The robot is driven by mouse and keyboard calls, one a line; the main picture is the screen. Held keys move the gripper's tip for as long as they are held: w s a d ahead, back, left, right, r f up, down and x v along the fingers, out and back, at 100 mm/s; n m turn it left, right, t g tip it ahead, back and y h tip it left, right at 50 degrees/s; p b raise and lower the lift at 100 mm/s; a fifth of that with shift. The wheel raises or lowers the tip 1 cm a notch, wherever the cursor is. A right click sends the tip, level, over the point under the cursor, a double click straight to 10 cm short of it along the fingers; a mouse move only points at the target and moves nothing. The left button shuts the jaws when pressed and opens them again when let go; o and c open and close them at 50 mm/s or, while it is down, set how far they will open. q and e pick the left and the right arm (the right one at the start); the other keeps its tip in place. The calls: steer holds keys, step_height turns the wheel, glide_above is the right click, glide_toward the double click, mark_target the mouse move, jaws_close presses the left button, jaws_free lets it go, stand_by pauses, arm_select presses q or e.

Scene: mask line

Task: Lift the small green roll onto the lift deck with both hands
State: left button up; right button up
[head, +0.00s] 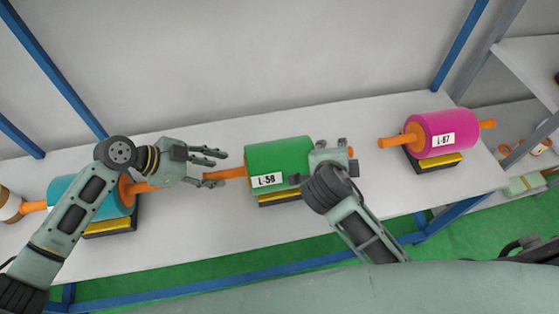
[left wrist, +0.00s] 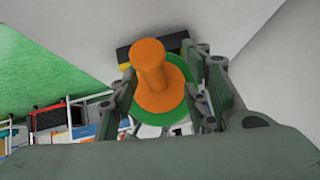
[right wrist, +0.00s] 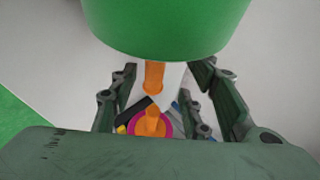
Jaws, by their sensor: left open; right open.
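My open right gripper (head: 330,148) is over the roll's right end and hides most of that shaft side. In the right wrist view the right shaft (right wrist: 154,76) shows between the open fingers, below the green roll (right wrist: 168,25). I cannot make out a lift deck.
A magenta roll (head: 460,125), labelled L-67, rests on a cradle to the right. A teal roll (head: 62,187) sits at the left, partly behind my left arm. Blue posts (head: 462,42) frame the white shelf (head: 375,180). Racks with items stand at far right.

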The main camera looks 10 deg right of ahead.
mark_target(224, 172)
arm_select(q)
steer(key=x, duration=0.3)
steer(key=shift+w+d+f, duration=0.1)
steer(key=shift+d+f, duration=0.15)
steer(key=shift+d, duration=0.05)
arm_select(e)
steer(key=x, duration=0.5)
steer(key=shift+w+d+f, duration=0.2)
steer(key=shift+w+f, duration=0.05)
steer(key=shift+w, duration=0.05)
arm_select(q)
steer(key=c, duration=1.1)
arm_select(e)
jaws_close()
steer(key=shift+r, duration=0.1)
